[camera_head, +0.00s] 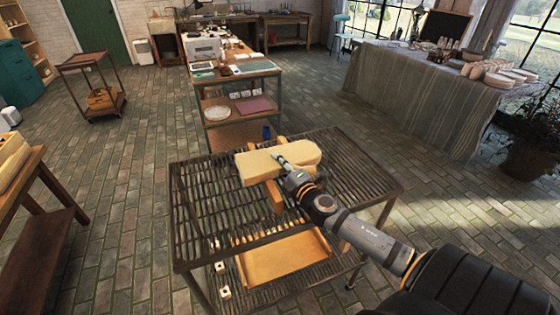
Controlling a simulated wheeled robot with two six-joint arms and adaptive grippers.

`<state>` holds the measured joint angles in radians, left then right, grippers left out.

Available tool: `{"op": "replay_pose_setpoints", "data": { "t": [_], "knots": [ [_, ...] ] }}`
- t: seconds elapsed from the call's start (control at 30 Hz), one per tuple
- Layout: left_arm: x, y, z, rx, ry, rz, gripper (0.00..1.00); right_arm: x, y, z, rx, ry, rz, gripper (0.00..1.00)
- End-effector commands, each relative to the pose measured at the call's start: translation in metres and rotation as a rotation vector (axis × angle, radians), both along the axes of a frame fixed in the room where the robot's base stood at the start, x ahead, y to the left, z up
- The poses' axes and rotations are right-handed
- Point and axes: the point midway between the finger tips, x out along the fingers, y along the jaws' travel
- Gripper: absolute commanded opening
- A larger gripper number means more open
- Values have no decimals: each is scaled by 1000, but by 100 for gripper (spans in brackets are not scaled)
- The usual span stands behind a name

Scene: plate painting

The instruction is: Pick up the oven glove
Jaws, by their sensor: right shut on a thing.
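The oven glove (252,168) is a thick, pale cream-yellow piece, lying lengthwise across the dark slatted metal rack (200,215). My right gripper (279,158) reaches in from the lower right and is shut on the middle of the glove. The fingertips are small here and partly hidden by the gripper body. The glove appears close to the rack top; I cannot tell if it is clear of it. My left gripper is not in view.
A light wooden piece (274,197) sticks out from under the glove. A wooden tray (285,260) shows below the slats. A shelved workbench (232,75) stands behind the rack. A cloth-covered table (400,90) is at right.

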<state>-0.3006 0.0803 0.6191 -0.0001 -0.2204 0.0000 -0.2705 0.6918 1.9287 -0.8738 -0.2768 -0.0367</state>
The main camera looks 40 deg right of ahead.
Motion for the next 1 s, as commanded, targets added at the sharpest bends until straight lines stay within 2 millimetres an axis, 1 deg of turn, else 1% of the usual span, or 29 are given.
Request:
{"op": "replay_pose_setpoints", "data": {
  "t": [0.07, 0.17, 0.23, 0.4, 0.53, 0.6, 0.7, 1.0],
  "knots": [
    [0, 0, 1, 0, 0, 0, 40, 0, 0, 1, 0, 0, 0, 0],
    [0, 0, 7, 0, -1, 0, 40, 0, 0, 14, -1, -2, 0, 0],
    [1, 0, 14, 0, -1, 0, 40, 0, 0, 30, -3, -2, 2, 0],
    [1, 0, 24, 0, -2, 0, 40, 0, 0, 70, -6, -3, 3, 0],
    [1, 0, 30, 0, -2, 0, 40, 0, 0, 91, -5, -2, 2, 0],
    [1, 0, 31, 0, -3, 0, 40, 0, 0, 97, -3, -1, 1, 0],
    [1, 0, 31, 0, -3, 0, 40, 0, 0, 101, -1, 0, 0, 0],
    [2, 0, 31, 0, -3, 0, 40, 0, 0, 100, 0, -1, -1, 0]
  ]
}}
